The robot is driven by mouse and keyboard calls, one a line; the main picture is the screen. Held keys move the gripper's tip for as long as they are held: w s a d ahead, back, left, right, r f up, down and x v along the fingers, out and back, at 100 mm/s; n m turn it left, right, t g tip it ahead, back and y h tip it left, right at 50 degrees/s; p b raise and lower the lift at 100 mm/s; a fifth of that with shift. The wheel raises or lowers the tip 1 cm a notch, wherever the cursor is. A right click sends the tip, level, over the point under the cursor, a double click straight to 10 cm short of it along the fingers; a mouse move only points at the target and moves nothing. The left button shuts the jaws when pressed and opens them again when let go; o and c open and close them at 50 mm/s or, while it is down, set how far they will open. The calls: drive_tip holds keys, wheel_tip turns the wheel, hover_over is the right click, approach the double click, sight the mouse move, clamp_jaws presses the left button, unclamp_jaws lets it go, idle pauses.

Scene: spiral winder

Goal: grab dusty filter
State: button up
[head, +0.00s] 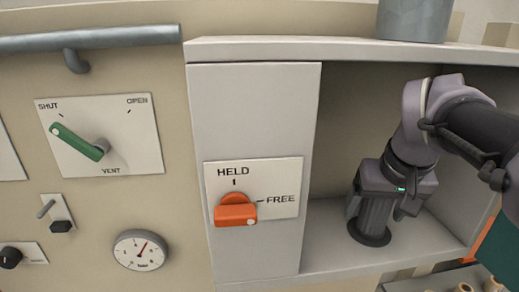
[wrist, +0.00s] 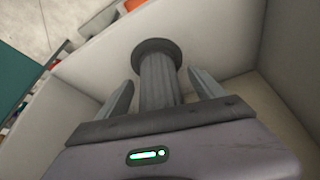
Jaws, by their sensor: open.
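The dusty filter (wrist: 158,80) is a grey ribbed cylinder with a wide dark flange. It stands upright in an open cubby, its flange (head: 370,238) at the cubby floor in the head view. My gripper (head: 373,206) points down over it. In the wrist view my gripper (wrist: 162,88) is open, with one finger on each side of the filter. A gap shows between the filter and each finger there. The filter's upper end is hidden by my gripper.
The cubby's left wall and back (head: 350,110) are close to my arm. A green vent handle (head: 80,144) points to SHUT. A grey cylinder (head: 413,18) stands on the top shelf.

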drive_tip(key=shift+w+d, duration=0.1)
drive_tip(key=shift+w, duration=0.35)
drive_tip(key=shift+s+f, duration=0.2)
drive_tip(key=shift+f, duration=0.2)
drive_tip(key=shift+w, duration=0.2)
drive_tip(key=c, duration=0.6)
drive_tip(key=shift+s, duration=0.15)
drive_tip(key=c, duration=1.1)
drive_tip(key=shift+r, duration=0.1)
